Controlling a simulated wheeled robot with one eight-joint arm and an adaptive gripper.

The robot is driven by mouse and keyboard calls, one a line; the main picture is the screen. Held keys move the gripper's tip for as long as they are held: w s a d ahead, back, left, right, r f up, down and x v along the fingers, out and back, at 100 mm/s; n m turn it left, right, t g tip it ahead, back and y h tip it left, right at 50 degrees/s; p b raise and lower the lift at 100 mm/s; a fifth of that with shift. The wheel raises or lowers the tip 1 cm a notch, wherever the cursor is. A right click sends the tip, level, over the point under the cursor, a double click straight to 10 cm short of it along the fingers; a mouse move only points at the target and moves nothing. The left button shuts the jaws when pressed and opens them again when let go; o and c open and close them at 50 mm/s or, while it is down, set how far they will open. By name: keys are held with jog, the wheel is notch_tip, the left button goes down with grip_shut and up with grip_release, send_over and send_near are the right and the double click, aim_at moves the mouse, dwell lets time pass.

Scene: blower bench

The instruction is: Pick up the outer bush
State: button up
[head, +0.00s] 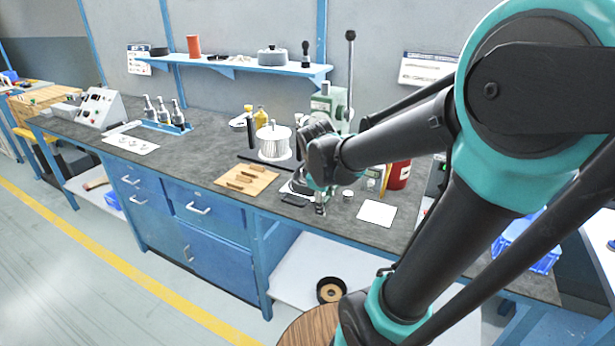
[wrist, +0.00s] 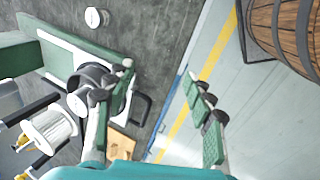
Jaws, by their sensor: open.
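My gripper (head: 320,207) is over the front edge of the bench, beside the green press (head: 328,103). In the wrist view my gripper (wrist: 160,76) is open, with nothing between its fingers. A dark grey rounded part (wrist: 88,76) sits at the press, partly behind the left finger. A small pale round piece (head: 347,195) stands on the bench to the right of my gripper; it also shows at the top of the wrist view (wrist: 96,17). I cannot tell for certain which of these is the outer bush.
A white ribbed cylinder (head: 273,141) stands behind a wooden board (head: 232,183) with several small pieces. A white sheet (head: 377,213) and a red can (head: 399,175) are to the right. A barrel (wrist: 285,35) stands on the floor beyond the bench edge.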

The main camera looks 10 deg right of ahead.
jog(key=w+a+r+n+h, duration=0.3)
jog(key=w+a+r+n, duration=0.8)
jog(key=n, duration=0.4)
jog(key=shift+t, duration=0.4)
jog(key=x, duration=0.3)
jog(key=d+x, duration=0.1)
jog(key=x, duration=0.3)
jog(key=w+r+x, duration=0.1)
jog(key=x, duration=0.3)
jog(key=shift+d+f, duration=0.15)
jog(key=shift+d, duration=0.15)
jog(key=shift+d+r+x, duration=0.15)
jog(key=shift+d+x, duration=0.05)
jog(key=shift+x, duration=1.1)
jog(key=shift+d+r+x, duration=0.1)
jog(key=shift+d+x, duration=0.05)
jog(key=shift+x, duration=1.2)
jog(key=shift+w, duration=0.15)
grip_shut()
